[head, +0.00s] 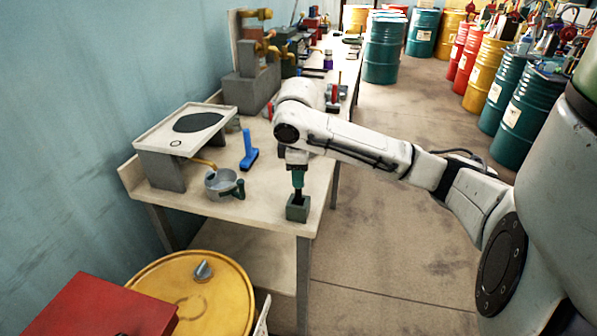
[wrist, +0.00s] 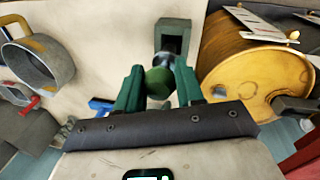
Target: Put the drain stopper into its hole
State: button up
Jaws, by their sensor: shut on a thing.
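My gripper (wrist: 160,88) has its green fingers shut on the drain stopper, whose round green knob (wrist: 160,80) shows between them with a grey part beyond it. In the head view my gripper (head: 298,182) points down just above a small grey-green block (head: 297,208) at the bench's front corner. The block also shows in the wrist view (wrist: 185,32), with a dark opening. I cannot tell whether the stopper's lower end is inside it. A raised pale tray (head: 150,137) stands at the left, with a small dark-ringed hole (head: 176,143) near its front.
Machinery (head: 245,92) stands behind.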

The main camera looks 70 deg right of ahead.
jog(key=shift+f+b, duration=1.75)
jog(key=shift+f, duration=1)
dwell(0.5)
jog(key=o, duration=1.2)
jog(key=shift+r, duration=0.1)
notch_tip(320, 180, up, 10)
jog(key=a+p, duration=0.1)
jog(key=a, duration=0.1)
jog(key=shift+s+r, duration=0.2)
jog(key=shift+s, duration=0.05)
